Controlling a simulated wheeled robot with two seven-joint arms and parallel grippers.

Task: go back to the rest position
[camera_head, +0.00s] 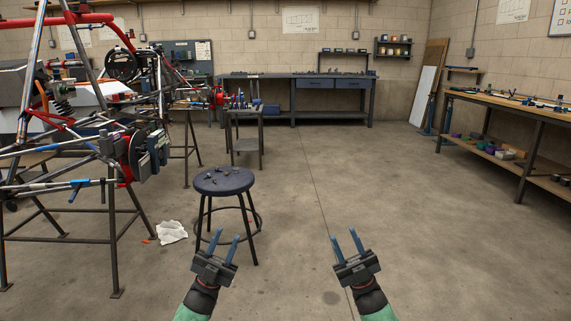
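My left gripper (225,243) is at the lower middle of the head view, in front of the round stool. Its two blue fingers are apart with nothing between them. My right gripper (347,240) is to its right over bare floor. Its two blue fingers are also apart and empty. Both grippers point forward, side by side with a gap between them, and neither visibly holds anything.
A dark round stool (223,181) with small parts on top stands ahead of my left gripper. A tube chassis on stands (112,210) fills the left. A white rag (172,232) lies on the floor. Workbenches stand at the back (345,100) and right (541,114). The middle floor is clear.

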